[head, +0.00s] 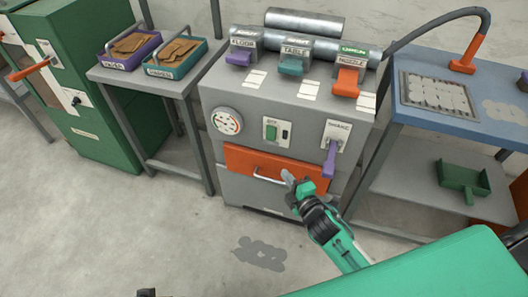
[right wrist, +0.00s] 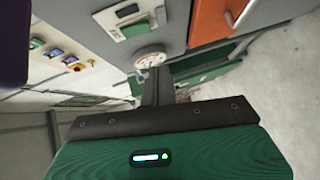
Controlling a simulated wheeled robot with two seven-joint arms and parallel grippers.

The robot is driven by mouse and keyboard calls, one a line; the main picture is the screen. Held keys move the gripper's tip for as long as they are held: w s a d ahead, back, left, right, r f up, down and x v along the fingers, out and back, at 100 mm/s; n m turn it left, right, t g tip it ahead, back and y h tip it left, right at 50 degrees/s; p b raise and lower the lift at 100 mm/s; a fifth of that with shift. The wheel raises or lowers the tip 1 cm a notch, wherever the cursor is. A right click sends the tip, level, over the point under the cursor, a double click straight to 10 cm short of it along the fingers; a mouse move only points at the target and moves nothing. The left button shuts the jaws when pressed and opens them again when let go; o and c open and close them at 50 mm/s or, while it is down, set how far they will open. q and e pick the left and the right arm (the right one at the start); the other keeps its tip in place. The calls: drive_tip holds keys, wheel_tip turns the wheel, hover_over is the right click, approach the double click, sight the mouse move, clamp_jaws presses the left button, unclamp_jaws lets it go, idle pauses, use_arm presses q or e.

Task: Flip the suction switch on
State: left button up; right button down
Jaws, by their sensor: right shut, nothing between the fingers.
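A grey machine (head: 243,178) stands in the middle of the head view. On its front is a pale switch plate (head: 270,121) with a green rocker (head: 271,133) and a small dark part beside it. Its label is too small to read, and I cannot tell the rocker's position. The plate also shows at the top of the right wrist view (right wrist: 128,19). My right gripper (head: 287,178) is shut and empty, in front of the orange drawer and below the plate in the picture. Its dark fingers show in the right wrist view (right wrist: 158,85). My left gripper is not clearly seen.
A round gauge (head: 226,121) is left of the plate, and a purple lever (head: 330,157) is right of it. The orange drawer (head: 245,161) has a projecting handle. Three coloured levers line the machine's top.

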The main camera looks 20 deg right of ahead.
use_arm(q)
drive_tip(key=shift+s+a+r, duration=0.15)
drive_tip(key=shift+a+r, duration=0.15)
drive_tip(key=shift+r, duration=0.4)
use_arm(e)
drive_tip(key=shift+a+r+n, duration=0.15)
drive_tip(key=shift+a+r, duration=0.1)
drive_tip(key=shift+r, duration=0.2)
drive_tip(key=shift+a+r+n, duration=0.15)
drive_tip(key=shift+a+r, duration=0.05)
drive_tip(key=shift+r, duration=0.25)
drive_tip(key=shift+w, duration=0.15)
approach(267, 138)
drive_tip(key=w+a, duration=0.2)
drive_tip(key=a, duration=0.1)
use_arm(q)
drive_tip(key=shift+b+v, duration=0.55)
drive_tip(key=shift+v, duration=0.55)
use_arm(e)
drive_tip(key=w, duration=0.1)
drive_tip(key=w+d, duration=0.2)
drive_tip(key=shift+w+f, duration=0.3)
drive_tip(key=shift+f, duration=0.1)
